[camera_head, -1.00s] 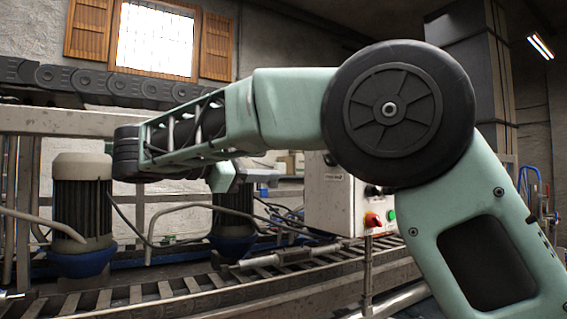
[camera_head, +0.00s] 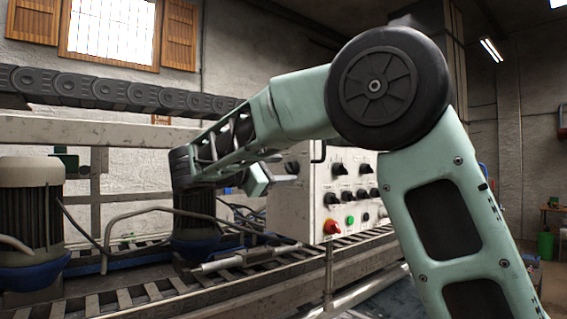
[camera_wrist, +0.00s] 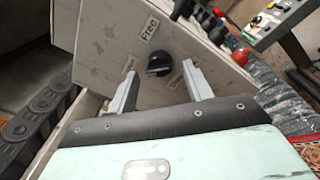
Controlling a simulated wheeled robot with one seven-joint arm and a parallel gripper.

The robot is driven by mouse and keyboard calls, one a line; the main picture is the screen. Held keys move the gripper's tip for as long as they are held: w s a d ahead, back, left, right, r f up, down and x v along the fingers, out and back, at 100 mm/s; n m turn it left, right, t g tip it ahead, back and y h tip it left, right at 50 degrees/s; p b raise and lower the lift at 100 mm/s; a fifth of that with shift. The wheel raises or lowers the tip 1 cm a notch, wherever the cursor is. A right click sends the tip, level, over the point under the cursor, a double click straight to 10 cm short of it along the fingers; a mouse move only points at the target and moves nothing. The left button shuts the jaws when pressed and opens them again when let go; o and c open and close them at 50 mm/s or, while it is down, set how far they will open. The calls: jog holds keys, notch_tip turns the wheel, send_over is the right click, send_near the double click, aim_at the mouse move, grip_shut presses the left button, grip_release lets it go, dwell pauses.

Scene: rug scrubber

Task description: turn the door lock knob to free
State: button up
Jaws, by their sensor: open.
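The door lock knob (camera_wrist: 159,64) is a round black knob with a raised grip on a white panel face, seen in the wrist view. A label reading "Free" (camera_wrist: 149,27) sits above it, and another label beside it is partly covered by the right finger. My gripper (camera_wrist: 160,68) is open, one finger on each side of the knob in the picture. I see no contact, and the gap in depth is unclear. In the head view my gripper (camera_head: 270,178) is by the left side of the white control box (camera_head: 297,205).
The control box's front carries several black knobs, a green button (camera_head: 350,219) and a red switch (camera_head: 331,227). A conveyor (camera_head: 150,297) with metal bars runs below. Motors (camera_head: 30,215) stand at left. A dark chain track (camera_head: 110,88) runs above.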

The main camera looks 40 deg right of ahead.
jog(key=shift+w+d, duration=0.1)
jog(key=shift+d, duration=0.75)
jog(key=c, duration=0.9)
jog(key=shift+f+b, duration=0.2)
jog(key=shift+b, duration=0.15)
jog(key=shift+w+a+m+g+h+b, duration=0.1)
jog(key=shift+m+g+h+b, duration=0.2)
jog(key=shift+m+b, duration=3.15)
jog(key=shift+w+m+g+h+b, duration=0.15)
jog(key=shift+m+g+b, duration=0.2)
jog(key=shift+m+b, duration=3.05)
jog(key=shift+s+a+m+g+h+b, duration=0.1)
jog(key=shift+m+g+h+b, duration=0.2)
jog(key=shift+m+b, duration=3.1)
jog(key=shift+d+r+n+b, duration=0.1)
jog(key=shift+n+b, duration=0.45)
jog(key=shift+b, duration=0.4)
